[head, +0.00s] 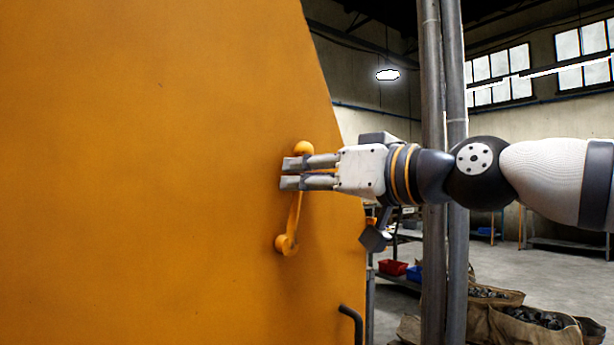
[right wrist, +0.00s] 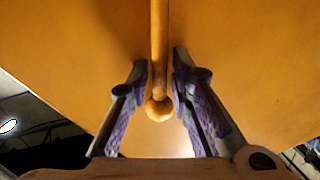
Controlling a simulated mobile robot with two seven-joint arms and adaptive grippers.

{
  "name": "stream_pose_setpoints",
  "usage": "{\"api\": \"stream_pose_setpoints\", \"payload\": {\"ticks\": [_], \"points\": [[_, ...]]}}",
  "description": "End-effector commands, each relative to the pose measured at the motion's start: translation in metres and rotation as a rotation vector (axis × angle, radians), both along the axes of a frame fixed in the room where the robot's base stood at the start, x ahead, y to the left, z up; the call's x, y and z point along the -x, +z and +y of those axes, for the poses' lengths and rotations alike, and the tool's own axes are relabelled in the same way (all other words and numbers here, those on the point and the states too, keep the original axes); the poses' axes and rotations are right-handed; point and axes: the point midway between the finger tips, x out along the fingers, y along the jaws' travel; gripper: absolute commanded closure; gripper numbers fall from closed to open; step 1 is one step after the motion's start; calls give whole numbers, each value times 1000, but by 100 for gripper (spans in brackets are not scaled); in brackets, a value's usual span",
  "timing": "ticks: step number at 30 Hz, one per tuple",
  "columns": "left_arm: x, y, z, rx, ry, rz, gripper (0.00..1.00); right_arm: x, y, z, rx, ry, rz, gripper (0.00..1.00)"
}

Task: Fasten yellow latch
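The yellow latch is a thin lever (head: 295,213) with a round ball knob (head: 303,148) at its top and a round pivot (head: 287,244) at its lower end, on a large orange-yellow panel (head: 150,170). My right gripper (head: 285,173) reaches in from the right, its fingers in front of the upper lever just below the knob, hiding part of it. In the right wrist view, the lever (right wrist: 158,55) and knob (right wrist: 158,108) lie between the two fingers (right wrist: 160,68), with a narrow gap on each side. The gripper looks partly open. My left gripper is out of view.
A dark bent handle (head: 352,320) stands at the panel's lower right edge. Grey vertical pipes (head: 432,120) rise behind my right arm. Sacks (head: 540,325) lie on the floor at lower right, and a red bin (head: 392,267) sits on a shelf behind.

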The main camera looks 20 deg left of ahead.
Motion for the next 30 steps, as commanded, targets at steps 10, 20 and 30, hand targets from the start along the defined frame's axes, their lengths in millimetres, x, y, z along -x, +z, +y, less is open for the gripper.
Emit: {"api": "stream_pose_setpoints", "payload": {"ticks": [10, 20, 30], "points": [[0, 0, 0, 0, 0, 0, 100, 0, 0, 0, 0, 0, 0, 100], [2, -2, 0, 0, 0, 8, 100, -6, -3, -4, -38, -1, 51, 100], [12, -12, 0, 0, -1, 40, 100, -26, -16, -19, -201, -1, 262, 100]]}}
